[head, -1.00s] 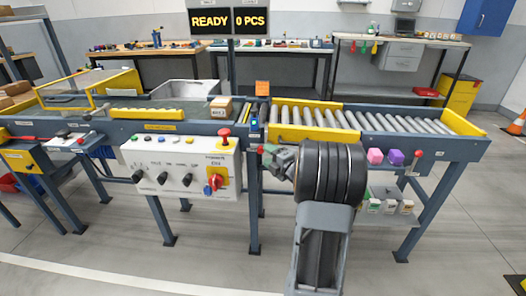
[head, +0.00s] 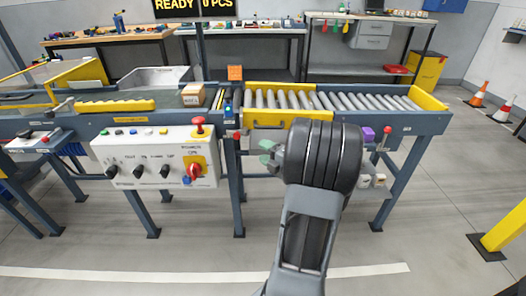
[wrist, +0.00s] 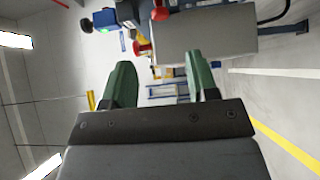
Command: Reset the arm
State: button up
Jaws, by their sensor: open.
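My gripper (wrist: 160,85) is open and empty in the wrist view, with its two green fingers apart and nothing between them. In the head view my gripper (head: 268,158) is small and partly hidden behind my dark wrist, in front of the conveyor frame and right of the control box. My arm rises from the bottom middle of the head view.
The control box (head: 150,178) with knobs and a red button (head: 199,127) hangs left of my gripper. A yellow post (head: 505,228) stands at right; the floor in front is clear.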

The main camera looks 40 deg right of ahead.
jog(key=w+a+r+m+g+h+p, duration=0.2)
jog(key=a+r+m+g+h+p, duration=0.15)
jog(key=r+m+p, duration=0.4)
jog(key=w+a+r+m+g+h+p, duration=0.1)
jog(key=a+r+m+g+h+p, duration=0.3)
jog(key=r+p, duration=0.6)
jog(key=s+a+r+m+g+y+p, duration=0.2)
jog(key=s+a+r+p, duration=0.3)
jog(key=a, duration=0.4)
jog(key=s+a+r+m+g+y+p, duration=0.3)
jog(key=s+a+r+m+g+p, duration=0.1)
jog(key=s+a, duration=0.5)
notch_tip(320, 180, up, 2)
jog(key=a+m+p, duration=0.1)
jog(key=p, duration=0.1)
jog(key=shift+s+r+g+y+p, duration=0.15)
jog(key=shift+s+g+y+p, duration=0.1)
jog(key=shift+g+y+p, duration=0.1)
jog(key=shift+m, duration=0.25)
